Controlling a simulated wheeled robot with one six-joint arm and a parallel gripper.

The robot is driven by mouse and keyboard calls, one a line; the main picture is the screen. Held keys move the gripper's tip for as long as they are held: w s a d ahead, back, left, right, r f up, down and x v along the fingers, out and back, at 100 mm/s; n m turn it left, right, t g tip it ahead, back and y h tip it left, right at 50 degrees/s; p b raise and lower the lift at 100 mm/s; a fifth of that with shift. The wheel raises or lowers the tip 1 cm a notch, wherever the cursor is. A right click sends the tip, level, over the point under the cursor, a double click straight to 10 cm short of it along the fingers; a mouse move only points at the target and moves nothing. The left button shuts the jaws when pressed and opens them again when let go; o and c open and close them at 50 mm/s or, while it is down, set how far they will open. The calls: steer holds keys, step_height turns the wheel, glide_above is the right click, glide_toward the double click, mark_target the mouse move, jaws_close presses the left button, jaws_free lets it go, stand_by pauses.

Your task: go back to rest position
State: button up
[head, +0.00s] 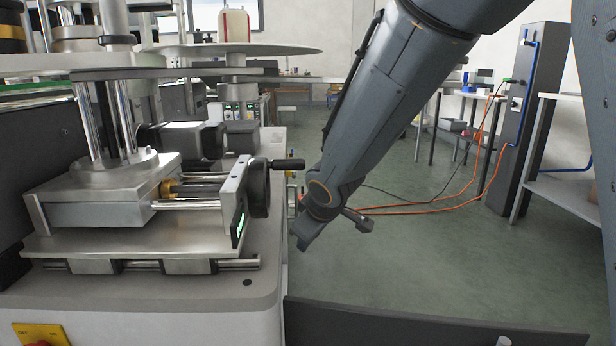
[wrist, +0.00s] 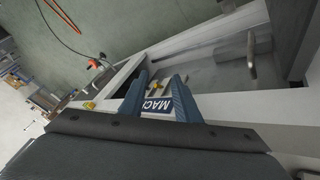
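My gripper (wrist: 158,88) shows in the wrist view with its two blue-grey fingers apart. I see nothing clamped between them. A blue and white plate lettered "MAC…" (wrist: 156,103) shows through the gap, on or near a pale machine frame (wrist: 205,42). How far it is from the fingertips is hard to tell. In the head view my arm reaches down from the upper right to beside the machine's right edge.
A labelling machine (head: 160,290) with a crank handle (head: 288,164) stands close to the left of my arm. A dark column (head: 520,115) and orange cables (head: 440,208) are at the right. Green floor (head: 430,270) is open between them.

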steer(key=s+a+r+m+g, duration=0.15)
steer(key=s+g, duration=0.25)
steer(key=s, duration=1.4)
steer(key=s+a+r+m+g, duration=0.1)
steer(key=s+r+m+g, duration=0.15)
steer(key=s, duration=1.45)
steer(key=d+r+m+p, duration=0.2)
steer(key=d+r+p, duration=0.5)
steer(key=p, duration=0.5)
steer(key=d+r+m+h+p, duration=0.1)
steer(key=d+r+m+p, duration=0.1)
steer(key=d+r+p, duration=0.5)
steer(key=d+r+m+h+p, duration=0.1)
steer(key=d+r+m+p, duration=0.1)
steer(key=d+r+p, duration=0.5)
step_height(320, 180, up, 7)
steer(key=p, duration=1.2)
steer(key=shift+f+m, duration=0.15)
steer(key=shift+m, duration=0.25)
steer(key=shift+a+g, duration=0.15)
steer(key=shift+g, duration=0.1)
